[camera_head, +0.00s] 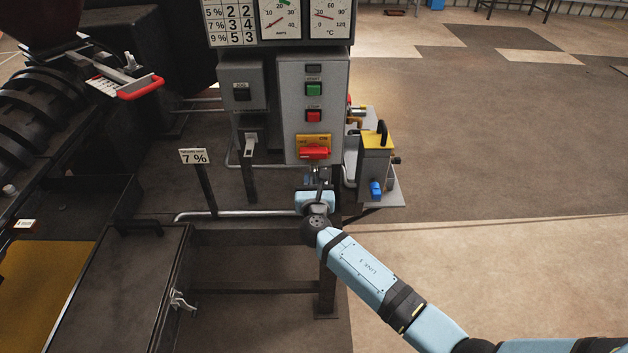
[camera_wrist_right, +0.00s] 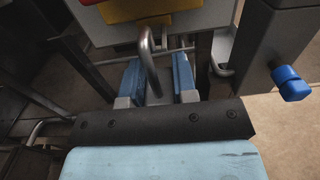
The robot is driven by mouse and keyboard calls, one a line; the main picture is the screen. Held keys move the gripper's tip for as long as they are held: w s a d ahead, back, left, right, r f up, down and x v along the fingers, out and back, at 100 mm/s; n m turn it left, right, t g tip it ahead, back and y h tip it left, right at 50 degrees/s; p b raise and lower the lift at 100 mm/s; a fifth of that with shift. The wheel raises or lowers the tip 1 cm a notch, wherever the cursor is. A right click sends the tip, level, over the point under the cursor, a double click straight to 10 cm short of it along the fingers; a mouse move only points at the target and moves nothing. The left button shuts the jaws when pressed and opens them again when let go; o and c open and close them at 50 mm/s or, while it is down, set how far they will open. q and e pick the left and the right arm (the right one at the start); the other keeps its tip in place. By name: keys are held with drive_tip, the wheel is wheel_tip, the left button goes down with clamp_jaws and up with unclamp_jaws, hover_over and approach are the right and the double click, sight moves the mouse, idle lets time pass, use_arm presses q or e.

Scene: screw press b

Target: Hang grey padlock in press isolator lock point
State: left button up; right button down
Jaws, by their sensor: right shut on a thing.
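My right gripper (camera_head: 317,184) is just below the grey control box, near its lower edge. In the right wrist view the gripper (camera_wrist_right: 158,85) has its two blue fingers shut on the grey padlock, whose curved metal shackle (camera_wrist_right: 148,62) stands up between them. The padlock body is mostly hidden by the gripper. The press isolator is a red handle (camera_head: 313,153) on a yellow plate (camera_head: 316,140), low on the control box. In the wrist view the yellow plate (camera_wrist_right: 130,10) is just above the shackle top. I cannot tell whether the shackle touches the isolator. My left gripper is not in view.
A grey unit with a yellow top (camera_head: 376,139) and a blue knob (camera_head: 376,189) stands close right of the gripper. Open floor lies at right.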

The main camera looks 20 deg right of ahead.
idle(0.3)
drive_tip(key=shift+w, duration=0.2)
drive_tip(key=shift+w+d, duration=0.2)
drive_tip(key=shift+w, duration=0.3)
drive_tip(key=shift+f+b, duration=0.55)
drive_tip(key=shift+f, duration=0.15)
idle(0.4)
